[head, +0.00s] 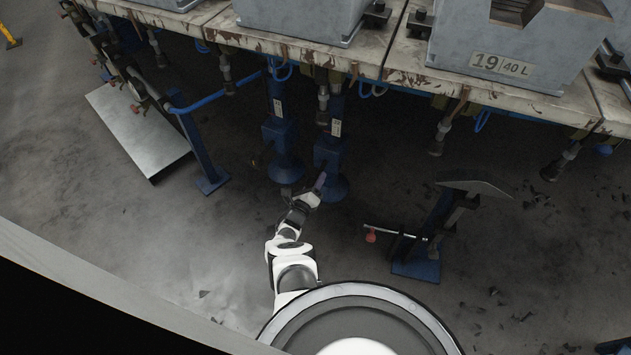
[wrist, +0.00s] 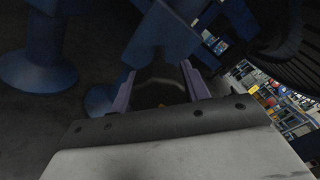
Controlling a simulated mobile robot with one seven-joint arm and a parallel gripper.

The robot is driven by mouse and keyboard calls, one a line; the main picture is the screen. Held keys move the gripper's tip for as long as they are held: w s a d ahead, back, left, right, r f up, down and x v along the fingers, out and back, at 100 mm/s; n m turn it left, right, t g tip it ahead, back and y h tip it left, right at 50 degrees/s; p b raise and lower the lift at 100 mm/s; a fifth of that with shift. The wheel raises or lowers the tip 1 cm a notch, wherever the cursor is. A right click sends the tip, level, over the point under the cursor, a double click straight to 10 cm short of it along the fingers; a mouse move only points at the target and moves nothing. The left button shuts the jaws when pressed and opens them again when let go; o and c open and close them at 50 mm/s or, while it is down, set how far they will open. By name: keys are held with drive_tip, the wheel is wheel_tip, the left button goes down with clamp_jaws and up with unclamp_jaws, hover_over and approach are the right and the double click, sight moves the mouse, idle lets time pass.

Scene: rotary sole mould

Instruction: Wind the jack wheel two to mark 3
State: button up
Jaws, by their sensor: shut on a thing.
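Two blue jacks stand side by side under the bench in the head view, the left jack (head: 280,135) and the right jack (head: 328,152). Each has a round foot and a small pale label, too small to read. My gripper (head: 309,189) is low down, at the near side of the right jack. In the wrist view its two purple fingers (wrist: 158,74) reach toward blue jack parts (wrist: 160,30). A dark curved piece, apparently jack wheel two (wrist: 160,83), lies between them, and the fingers are shut on it. Most of the wheel and any marks are hidden or too dark to read.
The worn bench edge (head: 400,72) with grey moulds (head: 505,50) overhangs the jacks. Hoses and nozzles (head: 440,132) hang below it. A blue stand with a red knob (head: 371,236) is at right, and a blue post with a metal plate (head: 137,130) at left.

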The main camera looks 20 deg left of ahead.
drive_tip(key=m, duration=0.6)
drive_tip(key=shift+f+m, duration=0.1)
drive_tip(key=shift+m, duration=0.2)
drive_tip(key=m, duration=0.6)
drive_tip(key=shift+a, duration=0.15)
drive_tip(key=m, duration=0.6)
drive_tip(key=shift+m, duration=0.3)
drive_tip(key=m, duration=0.5)
drive_tip(key=shift+m, duration=0.3)
drive_tip(key=m, duration=1.2)
drive_tip(key=shift+r+m, duration=0.2)
drive_tip(key=shift+m, duration=0.1)
drive_tip(key=m, duration=1.1)
drive_tip(key=shift+m, duration=0.3)
